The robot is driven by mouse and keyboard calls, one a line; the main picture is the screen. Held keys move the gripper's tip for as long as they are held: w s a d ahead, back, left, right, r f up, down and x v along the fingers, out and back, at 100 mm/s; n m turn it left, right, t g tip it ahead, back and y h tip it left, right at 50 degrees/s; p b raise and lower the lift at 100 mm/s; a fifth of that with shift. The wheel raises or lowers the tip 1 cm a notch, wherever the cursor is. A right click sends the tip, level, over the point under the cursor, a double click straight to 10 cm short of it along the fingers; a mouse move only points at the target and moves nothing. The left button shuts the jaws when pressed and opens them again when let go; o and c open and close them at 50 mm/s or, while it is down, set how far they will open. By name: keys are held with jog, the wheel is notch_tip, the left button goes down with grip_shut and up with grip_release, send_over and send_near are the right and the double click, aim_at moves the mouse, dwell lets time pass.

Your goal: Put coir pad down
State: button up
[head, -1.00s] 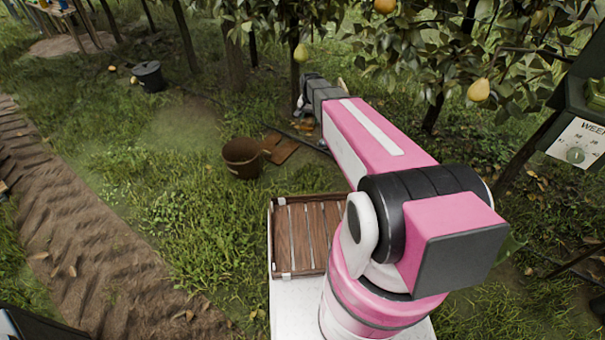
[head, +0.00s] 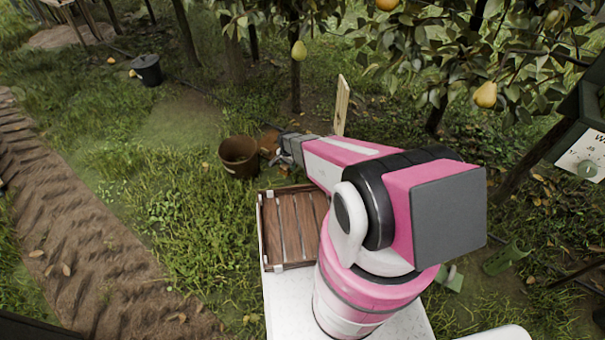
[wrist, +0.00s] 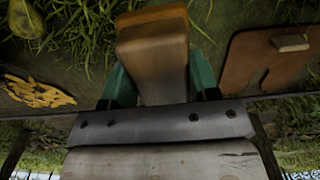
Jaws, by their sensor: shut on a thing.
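My gripper (wrist: 160,82) is shut on a brown, orange-topped block (wrist: 152,45), the likely coir pad, between its two green fingers in the wrist view. The block's fibres cannot be made out. In the head view my gripper (head: 284,150) is stretched out just right of a brown bucket (head: 238,160) and beyond the wooden crate. The held block cannot be made out there. Below the block in the wrist view lies dark ground, and whether the block touches it cannot be told.
A slatted wooden crate (head: 262,232) sits in front of me. A brown board (wrist: 255,75) lies right of the block; a pear (wrist: 25,18) and yellow leaves (wrist: 38,92) lie left. A pale post (head: 342,105) stands behind my arm. A black bucket (head: 147,70) stands farther back.

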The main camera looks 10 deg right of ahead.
jog(key=shift+a+f, duration=0.1)
jog(key=shift+f, duration=0.75)
jog(key=w+d+f, duration=0.1)
jog(key=d+f, duration=0.1)
jog(key=d, duration=0.1)
jog(key=w+d+f, duration=0.2)
jog(key=d, duration=0.1)
jog(key=w+d+f, duration=0.2)
jog(key=d, duration=0.2)
jog(key=shift+w+f, duration=0.25)
jog(key=shift+f, duration=2.1)
jog(key=shift+f, duration=0.15)
jog(key=o, duration=0.8)
jog(key=shift+o, duration=0.2)
